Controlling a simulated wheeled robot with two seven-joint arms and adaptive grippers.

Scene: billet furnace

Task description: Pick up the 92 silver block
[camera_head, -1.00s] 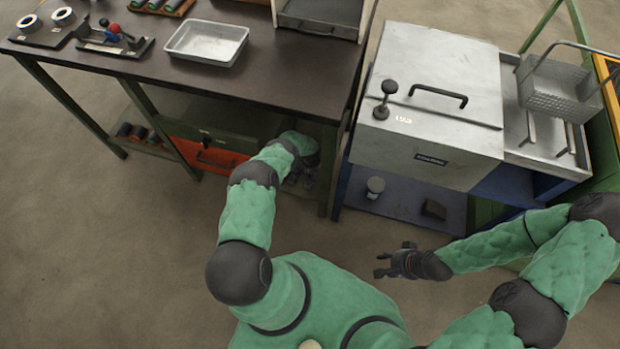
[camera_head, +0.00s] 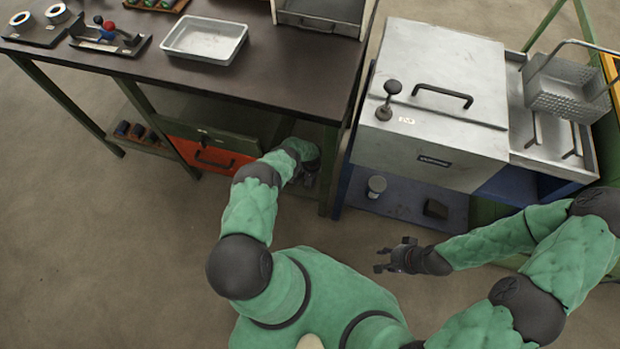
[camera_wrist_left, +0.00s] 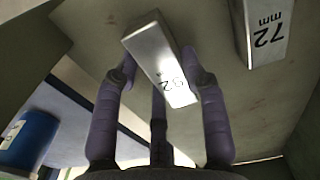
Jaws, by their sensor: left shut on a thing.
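The silver block marked 92 (camera_wrist_left: 160,62) shows in the left wrist view as a tilted bar between the fingers of my left gripper (camera_wrist_left: 160,82). The gripper is shut on it. In the head view my left gripper (camera_head: 308,178) is beside the lower part of the dark table, small and partly hidden by my wrist, and the block cannot be made out there. My right gripper (camera_head: 383,258) is open and empty above the floor, in front of the furnace's lower shelf.
Another silver block marked 72 mm (camera_wrist_left: 263,32) is close by in the left wrist view. A blue cylinder (camera_wrist_left: 28,138) shows at the left. The dark table (camera_head: 270,75), an orange drawer (camera_head: 210,158) and the furnace (camera_head: 440,90) bound the space. The floor at left is clear.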

